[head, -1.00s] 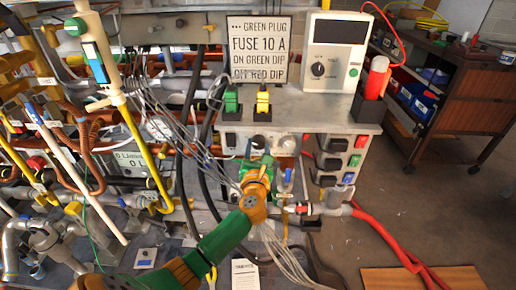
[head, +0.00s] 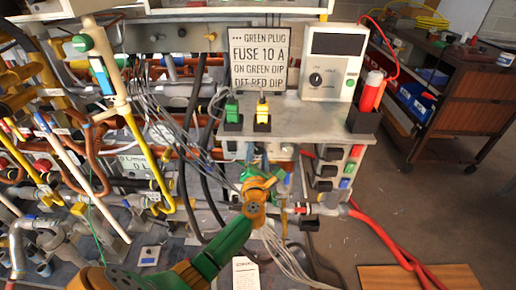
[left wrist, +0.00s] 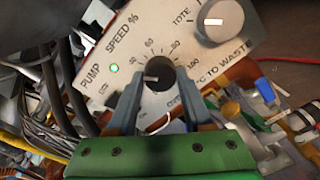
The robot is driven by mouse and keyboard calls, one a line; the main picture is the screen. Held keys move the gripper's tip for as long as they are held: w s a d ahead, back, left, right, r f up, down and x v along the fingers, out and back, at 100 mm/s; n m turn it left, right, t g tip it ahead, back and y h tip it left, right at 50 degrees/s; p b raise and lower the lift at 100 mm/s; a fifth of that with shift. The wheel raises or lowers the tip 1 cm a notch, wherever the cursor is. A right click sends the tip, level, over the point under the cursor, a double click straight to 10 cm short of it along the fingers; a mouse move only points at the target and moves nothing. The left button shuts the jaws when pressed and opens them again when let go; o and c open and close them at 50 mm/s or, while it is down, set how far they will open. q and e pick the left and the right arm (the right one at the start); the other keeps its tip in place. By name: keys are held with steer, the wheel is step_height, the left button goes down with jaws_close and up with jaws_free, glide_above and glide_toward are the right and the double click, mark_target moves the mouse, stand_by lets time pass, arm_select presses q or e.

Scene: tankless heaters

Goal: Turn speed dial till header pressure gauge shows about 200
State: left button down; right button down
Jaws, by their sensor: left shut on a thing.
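In the left wrist view, the black speed dial (left wrist: 160,73) sits on a pale panel marked PUMP SPEED %. Its white mark points to the left of the picture, towards the low side of the scale. The fingers of my left gripper (left wrist: 153,86) are on both sides of the dial, shut on it. In the head view, my left gripper (head: 262,172) is below the front edge of the bench, and the dial is hidden there. My right gripper is not in view.
A larger silver knob (left wrist: 220,20) is beside the dial, with a lit green lamp (left wrist: 114,68) on the other side. A digital L/min meter (head: 136,163) sits among pipes and cables at left. Red hoses (head: 385,240) run across the floor at right.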

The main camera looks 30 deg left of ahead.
arm_select(q)
steer(key=m+p, duration=0.2)
steer(key=m, duration=0.1)
steer(key=shift+m, duration=0.4)
steer(key=m+p, duration=0.1)
steer(key=m, duration=0.2)
steer(key=shift+m, duration=0.3)
steer(key=m+p, duration=0.2)
steer(key=m, duration=0.2)
steer(key=shift+f+m+p, duration=0.1)
steer(key=shift+m+p, duration=0.25)
steer(key=shift+m, duration=1.75)
steer(key=shift+c, duration=1.5)
jaws_free()
